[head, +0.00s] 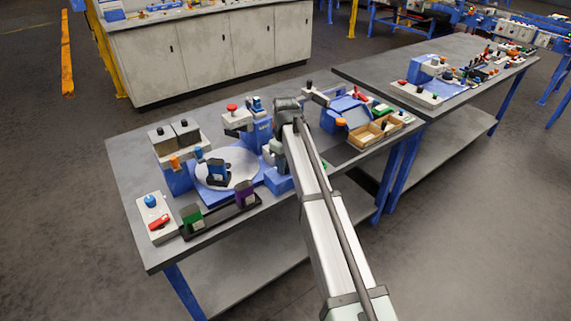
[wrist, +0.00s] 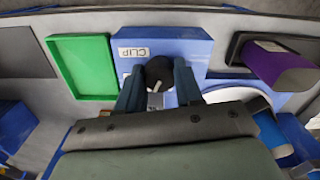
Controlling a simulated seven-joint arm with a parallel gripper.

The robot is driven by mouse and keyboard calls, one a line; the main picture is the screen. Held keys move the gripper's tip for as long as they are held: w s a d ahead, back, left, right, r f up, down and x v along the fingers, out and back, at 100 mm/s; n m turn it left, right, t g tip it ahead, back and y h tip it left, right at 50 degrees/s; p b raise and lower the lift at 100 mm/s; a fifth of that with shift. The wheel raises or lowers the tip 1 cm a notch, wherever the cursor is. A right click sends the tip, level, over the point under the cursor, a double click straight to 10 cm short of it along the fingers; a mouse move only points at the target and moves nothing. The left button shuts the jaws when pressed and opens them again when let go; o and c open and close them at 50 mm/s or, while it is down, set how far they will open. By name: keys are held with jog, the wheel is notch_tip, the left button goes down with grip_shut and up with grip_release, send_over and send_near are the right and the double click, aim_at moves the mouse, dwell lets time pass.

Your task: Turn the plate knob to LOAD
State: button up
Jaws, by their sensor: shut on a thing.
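The plate knob (wrist: 160,70) is round and black with a white pointer mark. In the wrist view it sits on a blue base (wrist: 185,47) beside a white label reading CLIP (wrist: 134,52). Other labels there are partly covered by the fingers, and I cannot read LOAD. My gripper (wrist: 159,75) is shut on the knob, one dark blue finger at each side. The white round plate (wrist: 255,98) shows to the right of the fingers. In the head view the plate (head: 241,161) lies on the bench, and my arm hides the knob.
A purple block (wrist: 278,62) stands in a dark rack right of the knob; a green tray (wrist: 57,70) lies to its left. In the head view, a green block (head: 192,215), a switch box (head: 155,216) and a wooden tray (head: 364,136) stand on the crowded bench.

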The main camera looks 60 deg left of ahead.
jog(key=shift+n, duration=2.2)
jog(key=o, duration=1)
jog(key=shift+o, duration=0.2)
jog(key=shift+r, duration=0.1)
notch_tip(320, 180, up, 14)
